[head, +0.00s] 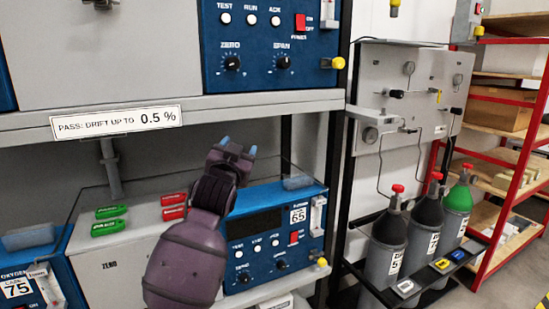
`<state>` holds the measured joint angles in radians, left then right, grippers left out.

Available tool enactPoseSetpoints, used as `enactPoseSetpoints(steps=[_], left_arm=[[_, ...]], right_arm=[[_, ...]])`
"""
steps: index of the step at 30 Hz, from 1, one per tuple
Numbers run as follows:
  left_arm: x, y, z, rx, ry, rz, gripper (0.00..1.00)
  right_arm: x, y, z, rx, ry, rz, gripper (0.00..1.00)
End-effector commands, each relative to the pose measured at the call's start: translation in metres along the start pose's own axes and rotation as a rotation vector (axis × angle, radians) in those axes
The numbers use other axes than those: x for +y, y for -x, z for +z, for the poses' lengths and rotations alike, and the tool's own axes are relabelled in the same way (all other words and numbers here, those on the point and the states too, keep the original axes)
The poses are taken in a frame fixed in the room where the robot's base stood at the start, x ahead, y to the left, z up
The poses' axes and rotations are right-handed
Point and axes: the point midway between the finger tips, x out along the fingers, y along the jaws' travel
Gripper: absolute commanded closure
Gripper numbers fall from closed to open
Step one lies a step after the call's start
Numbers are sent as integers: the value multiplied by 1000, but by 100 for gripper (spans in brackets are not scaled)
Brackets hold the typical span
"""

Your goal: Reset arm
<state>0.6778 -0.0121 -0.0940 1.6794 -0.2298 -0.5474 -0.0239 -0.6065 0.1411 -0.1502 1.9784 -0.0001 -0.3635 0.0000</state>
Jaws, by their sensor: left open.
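My left gripper (238,146) is in the middle of the head view, at the end of my purple arm that rises from the bottom. Its two blue fingertips point up and stand apart, with nothing seen between them. It is in front of the gap between the upper shelf and the lower blue analyser (262,222) marked 65. My arm hides the left part of that analyser. My right gripper is not in view.
The shelf edge (270,103) with a drift label (117,122) runs just above my gripper. Green tags (110,212) and red tags (174,199) lie left of my arm. Gas cylinders (427,220) stand at right, beside a red-framed shelf (517,170).

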Motion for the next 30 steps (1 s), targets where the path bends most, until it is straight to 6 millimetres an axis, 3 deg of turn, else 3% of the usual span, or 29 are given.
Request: enactPoseSetpoints(steps=[1, 3, 8, 17, 26, 30], left_arm=[[-3, 14, 24, -14, 19, 2, 41], [-6, 32, 50, -25, 46, 7, 41], [-11, 79, 107, -64, 104, 12, 41], [-17, 184, 207, -192, 182, 7, 41], [-16, 309, 294, -405, 218, -7, 41], [-14, 375, 331, -526, 219, -15, 41]], right_arm=[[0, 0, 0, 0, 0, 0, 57], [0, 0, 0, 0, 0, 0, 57], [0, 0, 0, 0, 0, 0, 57], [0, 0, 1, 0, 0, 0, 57], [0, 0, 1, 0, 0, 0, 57], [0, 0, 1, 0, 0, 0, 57]])
